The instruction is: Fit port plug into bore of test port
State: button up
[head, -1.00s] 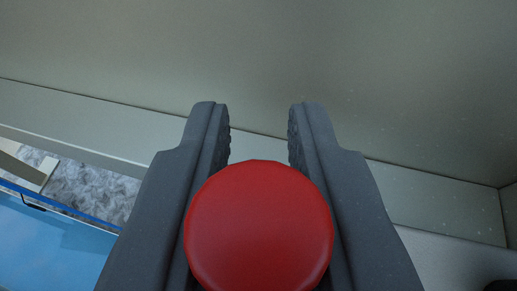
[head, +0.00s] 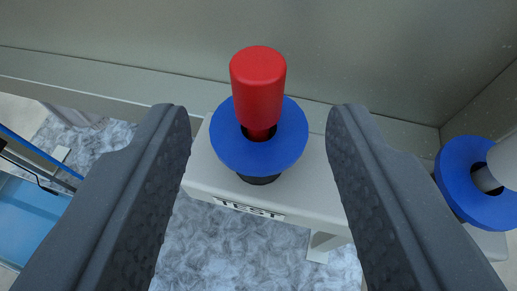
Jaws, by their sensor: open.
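The red port plug (head: 258,85) stands in the opening of a blue ring (head: 285,150) on the test port. A narrower red lower part goes down into the dark bore, and a dark gap shows around it. How deep it sits cannot be told. The port is on a pale block (head: 205,172) with a "TEST" label (head: 248,209) on its front. My gripper (head: 260,115) is open, with one dark finger on each side of the plug and ring, clear of both.
A second blue ring (head: 455,182) with a pale cylinder (head: 507,160) in it is at the right edge. A grey wall (head: 330,45) rises behind the port. A blue surface (head: 30,220) lies at the left, and grey mottled floor (head: 235,255) shows below.

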jog(key=v, duration=0.6)
jog(key=shift+s+b, duration=0.3)
jog(key=shift+s, duration=0.05)
jog(key=shift+r, duration=0.1)
jog(key=s+r+t+b, duration=0.1)
jog(key=s+r+b, duration=0.2)
jog(key=s, duration=1.1)
notch_tip(320, 180, up, 3)
jog(key=shift+a+f+n+t+b, duration=0.2)
jog(key=shift+a+n+t+b, duration=0.1)
jog(key=shift+a+t, duration=0.1)
jog(key=shift+c, duration=0.7)
jog(key=shift+w, duration=0.1)
